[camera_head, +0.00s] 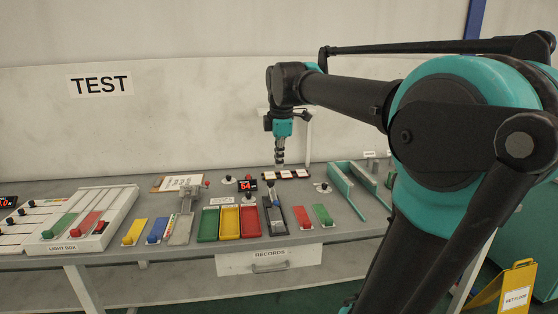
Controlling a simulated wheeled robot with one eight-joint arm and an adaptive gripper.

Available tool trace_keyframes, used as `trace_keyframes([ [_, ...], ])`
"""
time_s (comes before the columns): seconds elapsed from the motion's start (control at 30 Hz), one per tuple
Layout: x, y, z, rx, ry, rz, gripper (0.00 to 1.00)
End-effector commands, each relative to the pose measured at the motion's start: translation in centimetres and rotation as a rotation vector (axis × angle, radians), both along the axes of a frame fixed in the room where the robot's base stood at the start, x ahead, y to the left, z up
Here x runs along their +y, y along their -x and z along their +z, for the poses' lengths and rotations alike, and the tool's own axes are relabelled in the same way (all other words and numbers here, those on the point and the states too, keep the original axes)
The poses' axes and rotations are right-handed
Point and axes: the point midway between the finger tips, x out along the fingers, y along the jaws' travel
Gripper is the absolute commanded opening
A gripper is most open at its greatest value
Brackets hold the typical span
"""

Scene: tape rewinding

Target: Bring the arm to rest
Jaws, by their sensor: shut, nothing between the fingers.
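My gripper (280,158) hangs pointing down from the wrist of my black and teal arm. It is above the back part of the grey table (350,228), over a small dark strip with white squares (285,174). It looks narrow and shut, with nothing held in it. I cannot tell whether its tip touches the strip. My arm reaches in from the right and bends down at the wrist.
Coloured trays (229,222) and several small blocks stand along the table front. A white light box (92,222) is at left, teal rails (358,186) at right. A records drawer (268,261) hangs below. A yellow floor sign (508,288) stands at lower right.

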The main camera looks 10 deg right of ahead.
Motion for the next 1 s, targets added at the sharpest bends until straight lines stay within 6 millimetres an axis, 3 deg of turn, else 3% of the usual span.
trace_keyframes([
  [0.17, -0.2, 0.2, -0.8, -0.003, -0.008, -0.034, 0.00],
  [0.27, -0.7, 0.8, -3.4, -0.012, -0.038, -0.144, 0.00],
  [0.47, -2.7, 4.5, -12.6, -0.045, -0.158, -0.561, 0.00],
  [0.7, -4.7, 11.8, -23.3, -0.080, -0.329, -1.093, 0.00],
  [0.83, -5.3, 15.5, -27.3, -0.093, -0.407, -1.314, 0.00],
  [1.0, -5.6, 18.4, -29.8, -0.098, -0.466, -1.471, 0.00],
])
